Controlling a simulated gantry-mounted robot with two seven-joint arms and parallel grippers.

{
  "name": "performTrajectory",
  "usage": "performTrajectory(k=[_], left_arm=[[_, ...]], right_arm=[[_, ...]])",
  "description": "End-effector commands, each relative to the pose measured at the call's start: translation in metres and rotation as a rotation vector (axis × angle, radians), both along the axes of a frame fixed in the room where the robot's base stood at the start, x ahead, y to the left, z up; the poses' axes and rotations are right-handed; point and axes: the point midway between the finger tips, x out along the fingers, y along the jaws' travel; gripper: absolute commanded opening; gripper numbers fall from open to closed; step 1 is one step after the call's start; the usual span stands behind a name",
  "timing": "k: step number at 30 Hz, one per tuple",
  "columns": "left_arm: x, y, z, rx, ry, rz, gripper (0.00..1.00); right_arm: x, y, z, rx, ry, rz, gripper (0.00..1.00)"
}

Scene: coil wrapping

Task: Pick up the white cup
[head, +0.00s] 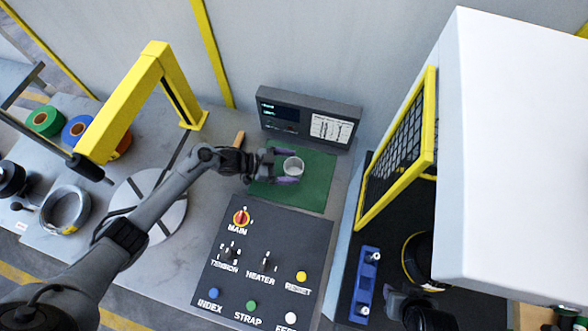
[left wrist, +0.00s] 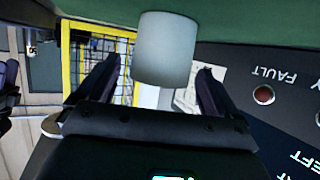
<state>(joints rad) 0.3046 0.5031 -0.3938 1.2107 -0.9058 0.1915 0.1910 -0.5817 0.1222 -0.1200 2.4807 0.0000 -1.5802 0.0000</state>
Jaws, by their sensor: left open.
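The white cup (head: 293,167) stands on the green mat (head: 317,183) in front of the dark display unit. My left gripper (head: 287,166) reaches in from the left with its fingers on either side of the cup. In the left wrist view the cup (left wrist: 166,50) is between the two open fingers (left wrist: 157,88), with a visible gap on each side. The gripper is open and not closed on the cup. My right arm shows only in part at the lower right, and its fingers cannot be made out.
A control panel (head: 262,262) with knobs and buttons lies in front of the mat. The display unit (head: 308,117) stands behind it. A yellow arch (head: 152,85) and a round turntable (head: 150,208) are at the left. A yellow mesh guard (head: 400,150) and a white housing (head: 510,150) are at the right.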

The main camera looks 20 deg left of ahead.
Motion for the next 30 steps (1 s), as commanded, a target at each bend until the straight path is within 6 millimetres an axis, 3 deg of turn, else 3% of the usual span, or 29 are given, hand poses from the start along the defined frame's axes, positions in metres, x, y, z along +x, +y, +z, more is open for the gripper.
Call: performTrajectory(k=[9, 21, 30], left_arm=[[0.0020, -0.0034, -0.0018, 0.001, -0.001, 0.001, 0.94], [0.0019, -0.0030, -0.0016, 0.000, 0.000, 0.001, 0.35], [0.0019, -0.0030, 0.0003, 0.001, -0.001, 0.001, 0.35]], right_arm=[[0.0004, 0.0005, 0.0001, 0.001, -0.001, -0.001, 0.41], [0.0007, 0.0010, 0.0002, 0.004, -0.001, -0.002, 0.41], [0.0007, 0.0010, 0.0005, 0.004, -0.001, -0.002, 0.41]])
